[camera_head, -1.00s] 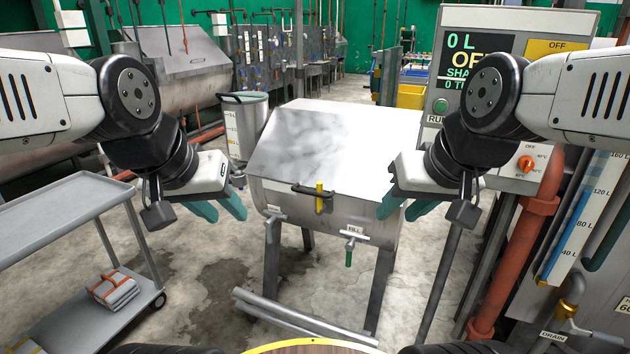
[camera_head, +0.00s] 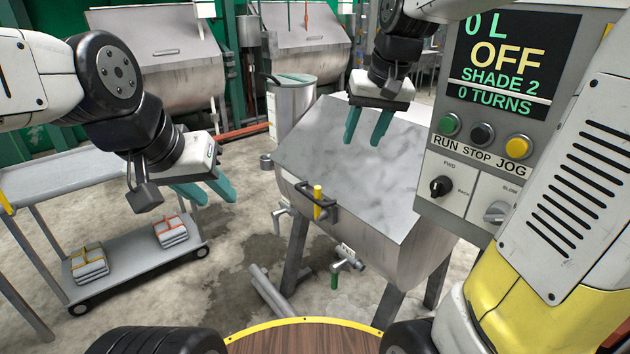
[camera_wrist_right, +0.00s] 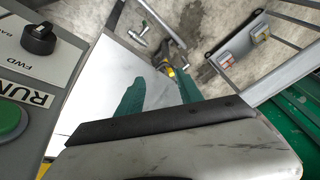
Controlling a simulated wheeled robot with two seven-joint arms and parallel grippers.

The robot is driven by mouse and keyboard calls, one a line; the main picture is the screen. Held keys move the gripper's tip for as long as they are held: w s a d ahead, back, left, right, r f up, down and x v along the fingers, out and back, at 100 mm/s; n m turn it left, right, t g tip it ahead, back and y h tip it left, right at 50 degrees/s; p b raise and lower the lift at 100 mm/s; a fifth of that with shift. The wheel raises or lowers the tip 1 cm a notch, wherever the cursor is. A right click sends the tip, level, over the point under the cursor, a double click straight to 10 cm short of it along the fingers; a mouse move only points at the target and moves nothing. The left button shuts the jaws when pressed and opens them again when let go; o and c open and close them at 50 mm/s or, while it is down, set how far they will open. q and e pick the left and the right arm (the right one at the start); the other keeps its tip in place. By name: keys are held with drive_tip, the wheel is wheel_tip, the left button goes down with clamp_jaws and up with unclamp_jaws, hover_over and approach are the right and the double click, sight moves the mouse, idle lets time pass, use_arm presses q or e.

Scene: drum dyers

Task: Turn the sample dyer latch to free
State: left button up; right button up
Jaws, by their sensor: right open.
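The sample dyer (camera_head: 350,165) is a steel drum with a closed, sloping lid. Its latch (camera_head: 318,200) is a yellow lever standing upright at the lid's front edge, beside a black handle (camera_head: 330,212). In the right wrist view the yellow latch (camera_wrist_right: 171,72) shows beyond the fingertips. My right gripper (camera_head: 362,140) is open and empty above the back of the lid, apart from the latch. It also shows open in the right wrist view (camera_wrist_right: 160,84). My left gripper (camera_head: 217,200) is open and empty, left of the dyer and clear of it.
A control panel (camera_head: 470,150) reading OFF stands close on the right. A grey cart (camera_head: 130,262) with strapped bundles is at the left. A drain valve with a green handle (camera_head: 334,280) sticks out below the lid.

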drive_tip(key=w+a+f+g, duration=0.1)
drive_tip(key=w+a+f, duration=0.15)
drive_tip(key=w, duration=0.55)
drive_tip(key=g+h, duration=0.2)
drive_tip(key=g, duration=0.1)
hover_over(317, 199)
drive_tip(key=f, duration=1.1)
drive_tip(key=w+f, duration=0.1)
drive_tip(key=f, duration=0.5)
drive_tip(key=shift+d, duration=0.2)
wheel_tip(317, 199, down, 7)
drive_tip(key=shift+a, duration=0.1)
drive_tip(key=shift+w+f, duration=0.1)
drive_tip(key=shift+f, duration=0.7)
clamp_jaws()
